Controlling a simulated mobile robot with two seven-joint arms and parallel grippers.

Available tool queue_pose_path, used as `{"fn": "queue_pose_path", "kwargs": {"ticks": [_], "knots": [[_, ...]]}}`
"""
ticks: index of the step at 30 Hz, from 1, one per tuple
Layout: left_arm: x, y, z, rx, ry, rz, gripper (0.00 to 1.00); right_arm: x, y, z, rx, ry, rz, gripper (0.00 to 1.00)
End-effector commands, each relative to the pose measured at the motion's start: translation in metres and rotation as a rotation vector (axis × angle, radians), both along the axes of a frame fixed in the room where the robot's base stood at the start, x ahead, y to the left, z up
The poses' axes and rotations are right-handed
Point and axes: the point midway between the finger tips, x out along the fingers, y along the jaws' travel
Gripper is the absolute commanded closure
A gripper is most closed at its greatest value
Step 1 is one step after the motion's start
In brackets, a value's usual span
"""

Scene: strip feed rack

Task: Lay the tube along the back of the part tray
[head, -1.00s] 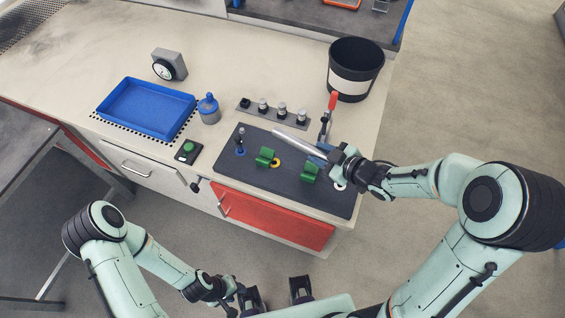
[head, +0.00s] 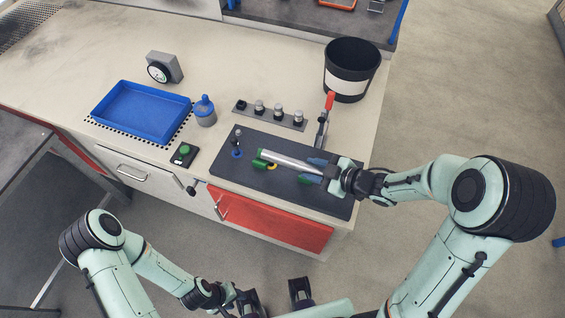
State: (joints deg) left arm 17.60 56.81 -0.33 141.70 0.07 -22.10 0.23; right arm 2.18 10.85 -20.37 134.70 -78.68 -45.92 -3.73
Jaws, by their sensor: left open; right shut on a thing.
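The silver tube (head: 288,162) is in my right gripper (head: 324,170), which is shut on its right end. The tube points left over the dark fixture plate (head: 225,168), above the green supports (head: 259,164). I cannot tell whether it touches them, as the tube and gripper partly hide them. The blue part tray (head: 146,113) stands at the left on a perforated mat and looks empty. My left gripper (head: 240,300) is low in the picture, in front of the bench, open and away from the tube and tray.
A blue-capped bottle (head: 205,112) and a green button box (head: 185,153) stand between tray and plate. A strip with several knobs (head: 270,115), a red-handled clamp (head: 329,103) and a black bin (head: 351,70) are behind the plate. A gauge (head: 163,68) stands behind the tray.

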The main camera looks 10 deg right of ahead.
Motion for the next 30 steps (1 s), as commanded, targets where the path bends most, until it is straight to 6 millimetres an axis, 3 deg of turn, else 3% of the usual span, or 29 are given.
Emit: {"fn": "queue_pose_path", "kwargs": {"ticks": [3, 9, 21, 29, 30], "knots": [[-0.002, 0.000, -0.006, 0.000, 0.003, 0.000, 0.57, 0.021, 0.021, -0.017, 0.002, 0.000, 0.007, 1.00], [-0.003, 0.000, -0.009, 0.000, 0.004, 0.000, 0.57, 0.046, 0.042, -0.032, 0.001, -0.002, 0.004, 1.00], [-0.004, 0.000, -0.010, 0.000, 0.004, 0.000, 0.57, 0.073, 0.065, -0.052, 0.002, -0.002, 0.001, 1.00], [-0.004, 0.000, -0.010, 0.000, 0.004, 0.000, 0.57, 0.076, 0.067, -0.054, 0.002, -0.005, -0.001, 1.00], [-0.004, 0.000, -0.010, 0.000, 0.005, 0.001, 0.57, 0.075, 0.066, -0.055, 0.001, -0.002, -0.001, 0.51]]}}
